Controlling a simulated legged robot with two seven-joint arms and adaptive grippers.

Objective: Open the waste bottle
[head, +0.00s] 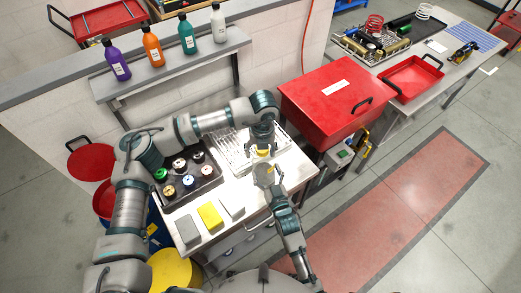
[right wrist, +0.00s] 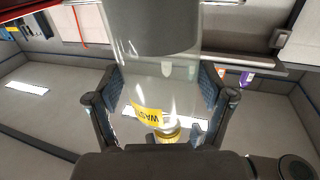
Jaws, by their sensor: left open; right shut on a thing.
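The waste bottle (right wrist: 150,75) is clear, with a yellow label (right wrist: 146,114) whose visible letters read "WAS". It stands between the fingers of my right gripper (right wrist: 165,105), which is shut on it. In the head view my right gripper (head: 271,188) is at the front edge of the metal table, with the bottle (head: 263,174) at its fingertips. My left gripper (head: 262,142) is open, pointing down just behind the bottle. A small yellow piece (head: 262,153) shows below its fingers; whether they touch it is unclear. The bottle's mouth is not clearly visible.
A black tray (head: 207,188) of several round containers stands left on the table. Grey, yellow (head: 210,215) and white blocks lie in front. A red cabinet (head: 318,125) stands right. Several bottles (head: 152,47) line the shelf.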

